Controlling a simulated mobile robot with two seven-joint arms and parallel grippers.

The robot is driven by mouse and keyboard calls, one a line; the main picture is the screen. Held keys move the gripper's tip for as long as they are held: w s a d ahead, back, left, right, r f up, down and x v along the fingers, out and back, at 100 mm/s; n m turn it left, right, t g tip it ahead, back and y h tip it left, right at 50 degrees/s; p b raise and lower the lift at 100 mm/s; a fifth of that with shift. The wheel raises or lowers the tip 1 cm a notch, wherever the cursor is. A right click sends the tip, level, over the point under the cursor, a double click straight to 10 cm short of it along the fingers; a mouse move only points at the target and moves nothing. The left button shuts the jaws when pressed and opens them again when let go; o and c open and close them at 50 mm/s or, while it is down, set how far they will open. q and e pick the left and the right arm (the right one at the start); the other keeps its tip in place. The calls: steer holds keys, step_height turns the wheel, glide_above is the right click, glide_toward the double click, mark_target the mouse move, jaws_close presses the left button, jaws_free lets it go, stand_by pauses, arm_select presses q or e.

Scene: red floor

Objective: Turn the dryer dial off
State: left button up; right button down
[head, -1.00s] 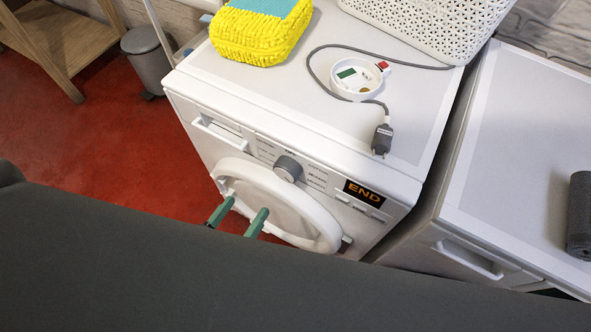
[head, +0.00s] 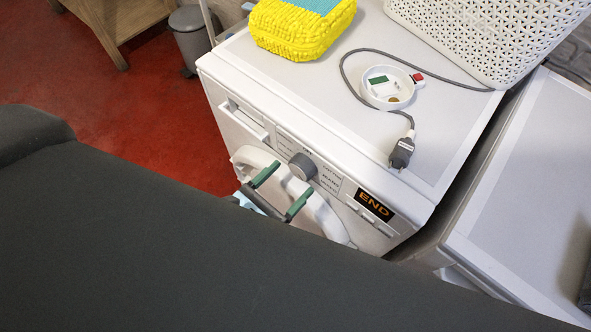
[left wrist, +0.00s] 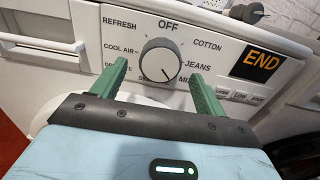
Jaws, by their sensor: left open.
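The dryer (head: 235,88) is white, with a round grey dial (head: 302,166) on its front panel. In the left wrist view the dial (left wrist: 159,60) sits below the word OFF, ringed by other labels such as REFRESH, COTTON and JEANS. The mark on its face seems to point to the lower right, away from OFF. My left gripper (head: 282,190) is open, its green fingers in front of the panel. In the left wrist view the fingertips (left wrist: 158,72) stand left and right of the dial's lower part, with gaps on both sides. My right gripper is not in view.
The display (head: 375,205) reads END. Another white appliance (head: 520,200) stands at the right. A grey bin (head: 190,38) is on the red floor.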

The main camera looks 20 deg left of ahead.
mark_target(298, 173)
arm_select(q)
steer(key=shift+x, duration=1.6)
steer(key=c, duration=1)
steer(key=shift+o, duration=0.2)
